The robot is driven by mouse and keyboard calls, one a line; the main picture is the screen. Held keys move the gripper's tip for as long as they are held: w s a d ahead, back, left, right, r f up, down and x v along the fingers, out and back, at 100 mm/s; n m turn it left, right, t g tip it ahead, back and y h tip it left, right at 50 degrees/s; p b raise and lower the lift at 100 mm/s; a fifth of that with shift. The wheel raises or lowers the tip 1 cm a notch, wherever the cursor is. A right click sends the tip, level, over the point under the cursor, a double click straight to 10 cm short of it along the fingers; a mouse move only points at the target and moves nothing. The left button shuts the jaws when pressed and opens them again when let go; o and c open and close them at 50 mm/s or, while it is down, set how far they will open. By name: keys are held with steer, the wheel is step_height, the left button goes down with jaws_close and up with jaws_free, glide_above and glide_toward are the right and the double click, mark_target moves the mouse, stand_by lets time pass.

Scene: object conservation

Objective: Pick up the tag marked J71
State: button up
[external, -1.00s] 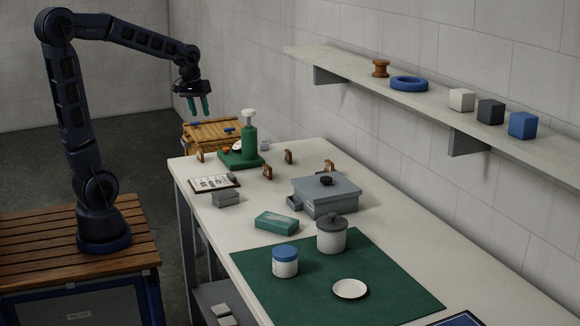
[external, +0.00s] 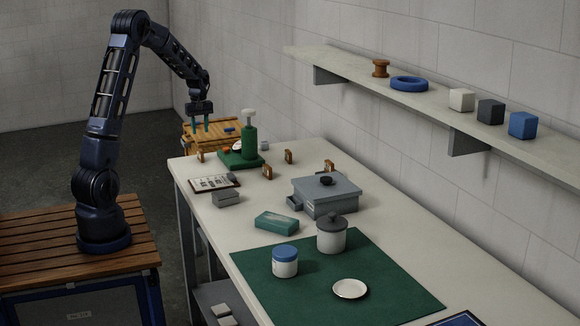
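No marking J71 can be read in the external view, so I cannot tell which thing is the tag. Small pieces, one of them a blue piece (external: 229,129), lie on the wooden crate or stand (external: 215,139) beyond the far end of the table; they are too small to identify. My gripper (external: 201,127) points down over the left part of this wooden top. I cannot tell whether the fingertips touch anything.
A green press-like stand (external: 249,145) is right of my gripper on the table. A green mat (external: 395,290) holds jars and a dish. A shelf (external: 345,68) runs along the wall.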

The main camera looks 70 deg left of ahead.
mark_target(200, 150)
steer(key=shift+s+a+f, duration=0.1)
steer(key=shift+a+f, duration=0.45)
steer(key=shift+a, duration=0.1)
steer(key=shift+f, duration=0.3)
step_height(200, 150, down, 5)
steer(key=shift+r, duration=0.1)
steer(key=shift+s+d+f, duration=0.1)
steer(key=shift+d+f, duration=0.1)
steer(key=shift+f, duration=1.15)
steer(key=shift+s+d+f, duration=0.1)
steer(key=shift+d+f, duration=0.1)
steer(key=shift+f, duration=1.1)
jaws_close()
